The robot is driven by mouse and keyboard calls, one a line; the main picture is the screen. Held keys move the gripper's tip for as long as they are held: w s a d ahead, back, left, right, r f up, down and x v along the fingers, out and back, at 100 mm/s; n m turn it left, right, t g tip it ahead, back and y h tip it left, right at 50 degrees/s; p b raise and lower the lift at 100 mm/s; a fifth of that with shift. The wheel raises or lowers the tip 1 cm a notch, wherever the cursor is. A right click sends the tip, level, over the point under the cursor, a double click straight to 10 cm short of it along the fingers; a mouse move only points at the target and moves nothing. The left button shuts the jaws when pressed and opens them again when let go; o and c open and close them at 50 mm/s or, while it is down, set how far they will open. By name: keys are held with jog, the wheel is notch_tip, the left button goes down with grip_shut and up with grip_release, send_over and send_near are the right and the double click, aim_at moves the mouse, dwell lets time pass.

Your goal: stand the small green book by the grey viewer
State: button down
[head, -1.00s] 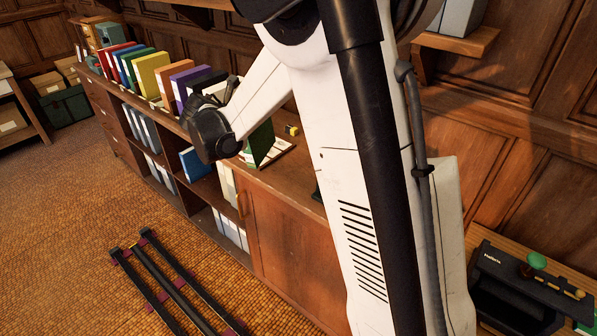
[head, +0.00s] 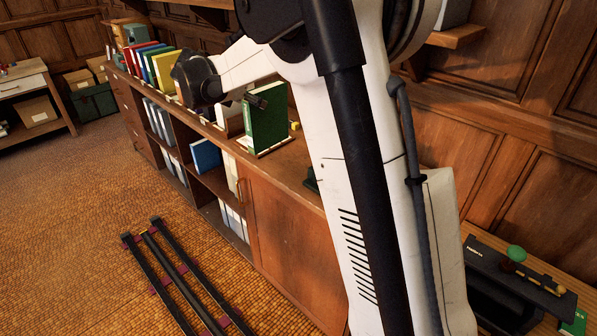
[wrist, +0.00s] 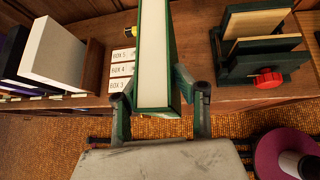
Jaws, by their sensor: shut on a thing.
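A green book (head: 267,118) is upright at the edge of the long cabinet's top, over a pale pad. My gripper (head: 257,101) comes in from the left and is shut on it. In the wrist view the green book (wrist: 153,60) shows its pale page edge, with the dark fingers of my gripper (wrist: 161,97) on either side. I cannot tell whether its lower edge touches the pad. Another green book (head: 574,322), partly cut off, lies at the bottom right. Beside it stands a dark device (head: 515,275) with a green knob; I cannot tell whether this is the grey viewer.
A row of coloured books (head: 150,62) stands on the cabinet top (head: 290,165). In the wrist view, a white block (wrist: 50,52) stands left, box labels (wrist: 122,70) beside the book, and a green stand with a red knob (wrist: 267,78) right. Dark rails (head: 180,275) lie on the floor.

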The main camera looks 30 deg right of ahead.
aim_at(287, 123)
jog(key=d+f, duration=0.2)
jog(key=d, duration=0.1)
jog(key=w+d+f, duration=0.1)
jog(key=d+f, duration=0.1)
jog(key=d, duration=0.2)
jog(key=d+f+p, duration=0.1)
jog(key=d+f, duration=0.2)
jog(key=d, duration=0.1)
jog(key=shift+w, duration=0.2)
jog(key=shift+f+p, duration=0.35)
jog(key=shift+f, duration=1.65)
jog(key=shift+f, duration=0.2)
jog(key=c, duration=1.3)
grip_release()
jog(key=shift+r, duration=0.2)
